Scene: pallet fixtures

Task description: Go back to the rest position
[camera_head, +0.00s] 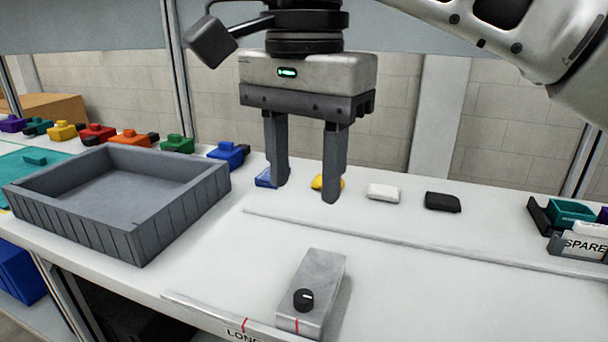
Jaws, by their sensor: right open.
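My right gripper (306,190) hangs in the upper middle of the head view, fingers pointing down. Its two dark grey fingers are apart, with nothing between them. It is above the back part of the white table (390,290). Behind and below its fingertips lie a blue piece (265,179) and a yellow piece (321,183), each partly hidden by a finger. My left gripper is not in the view.
A grey open tray (185,217), empty, stands at the left. Several coloured fixtures line the back left edge. A white block (383,192) and a black block (442,202) lie right of the gripper. A grey box with a black knob (322,285) stands in front. A SPARE bin (583,245) is at right.

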